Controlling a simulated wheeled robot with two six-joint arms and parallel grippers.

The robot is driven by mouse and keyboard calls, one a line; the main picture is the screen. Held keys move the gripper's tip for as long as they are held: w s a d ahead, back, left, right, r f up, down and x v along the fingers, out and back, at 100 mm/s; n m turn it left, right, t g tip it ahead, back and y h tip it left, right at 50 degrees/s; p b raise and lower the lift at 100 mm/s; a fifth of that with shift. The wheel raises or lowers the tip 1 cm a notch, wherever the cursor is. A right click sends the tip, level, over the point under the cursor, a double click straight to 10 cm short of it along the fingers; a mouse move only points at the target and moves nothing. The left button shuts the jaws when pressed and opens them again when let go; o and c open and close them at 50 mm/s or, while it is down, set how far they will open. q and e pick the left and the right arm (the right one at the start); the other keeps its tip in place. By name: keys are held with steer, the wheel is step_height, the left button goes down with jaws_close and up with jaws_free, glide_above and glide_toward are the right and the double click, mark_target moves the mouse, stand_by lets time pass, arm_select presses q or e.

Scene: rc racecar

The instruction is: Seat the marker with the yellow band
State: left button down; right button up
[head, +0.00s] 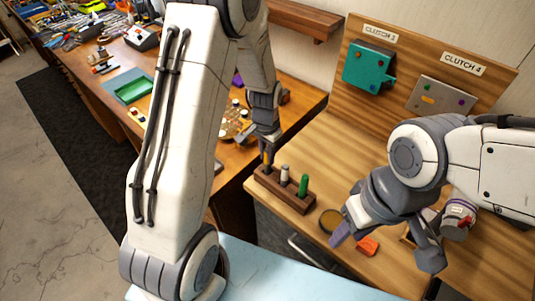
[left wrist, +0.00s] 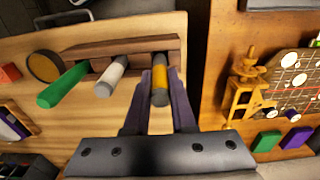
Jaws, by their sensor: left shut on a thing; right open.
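The marker with the yellow band (left wrist: 160,78) is grey at its near end and stands between my left gripper's purple fingers (left wrist: 161,92), which are shut on it. In the head view the marker (head: 267,159) is upright at the left end of the dark wooden rack (head: 296,202), partly hidden by my left gripper (head: 267,147). Its lower end meets the rack (left wrist: 112,47); how deep it sits I cannot tell. A white-grey marker (head: 285,174) and a green marker (head: 303,185) stand in the rack beside it. My right gripper (head: 386,248) is open and empty over the bench's right part.
A backboard holds a teal plate (head: 368,67) and a grey plate (head: 440,97). A green tray (head: 130,87) is on the left bench. Bare wood lies behind the rack.

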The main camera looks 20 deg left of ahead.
arm_select(q)
steer(key=shift+f+b, duration=0.75)
steer(key=shift+f, duration=0.4)
steer(key=c, duration=0.7)
jaws_free()
steer(key=shift+r, duration=0.1)
steer(key=shift+r, duration=0.4)
step_height(320, 180, up, 10)
steer(key=shift+s+f+b, duration=0.15)
steer(key=shift+f+b, duration=0.05)
steer(key=shift+b, duration=0.75)
